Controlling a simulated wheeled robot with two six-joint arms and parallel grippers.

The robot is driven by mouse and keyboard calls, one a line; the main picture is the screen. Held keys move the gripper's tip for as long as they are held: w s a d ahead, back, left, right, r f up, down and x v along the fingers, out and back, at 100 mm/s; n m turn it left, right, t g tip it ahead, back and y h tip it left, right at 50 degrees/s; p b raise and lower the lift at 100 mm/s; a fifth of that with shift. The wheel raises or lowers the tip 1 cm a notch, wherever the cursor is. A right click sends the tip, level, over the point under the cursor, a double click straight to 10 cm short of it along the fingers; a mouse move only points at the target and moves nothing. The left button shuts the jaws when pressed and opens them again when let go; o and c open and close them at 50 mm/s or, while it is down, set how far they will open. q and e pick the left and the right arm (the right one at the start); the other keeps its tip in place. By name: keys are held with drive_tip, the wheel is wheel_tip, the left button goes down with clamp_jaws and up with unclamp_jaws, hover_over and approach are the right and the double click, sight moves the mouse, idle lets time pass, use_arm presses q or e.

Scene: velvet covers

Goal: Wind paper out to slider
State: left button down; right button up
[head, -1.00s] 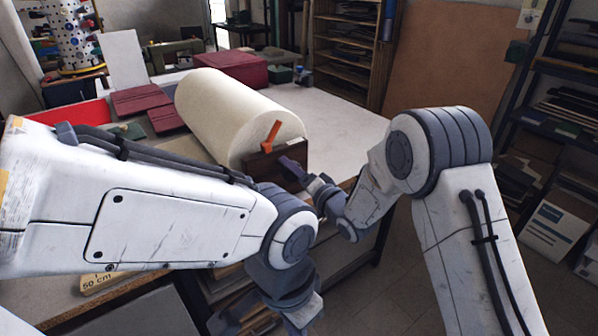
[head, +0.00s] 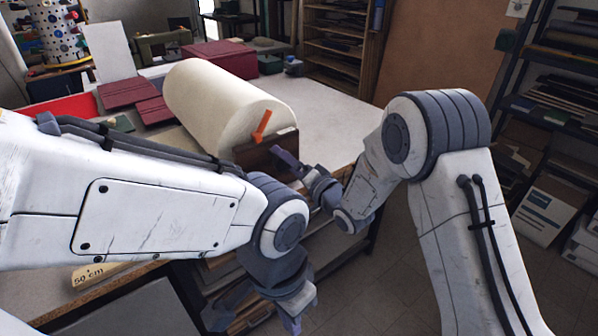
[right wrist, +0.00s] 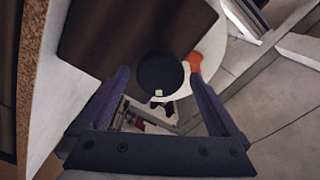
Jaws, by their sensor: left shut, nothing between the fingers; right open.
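A large cream paper roll (head: 215,100) lies on the table in the head view. A dark brown wooden end board (head: 262,152) stands at its near end, with an orange piece (head: 262,127) above it; I cannot tell whether this is the slider. My right gripper (head: 287,165) is beside the board. In the right wrist view, my right gripper (right wrist: 159,76) is open, with a dark round knob (right wrist: 160,70) showing between its fingers against the board (right wrist: 120,35); contact is unclear. My left gripper (head: 291,316) is shut and empty, low in front of the table.
Dark red flat covers (head: 128,92) and a dark red block (head: 220,58) lie beside and behind the roll. A ruler marked 50 cm (head: 90,273) lies near the front edge. The table top right of the roll (head: 335,112) is clear. Shelves stand at the right.

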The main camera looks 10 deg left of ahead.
drive_tip(key=b+v, duration=0.2)
drive_tip(key=v, duration=0.7)
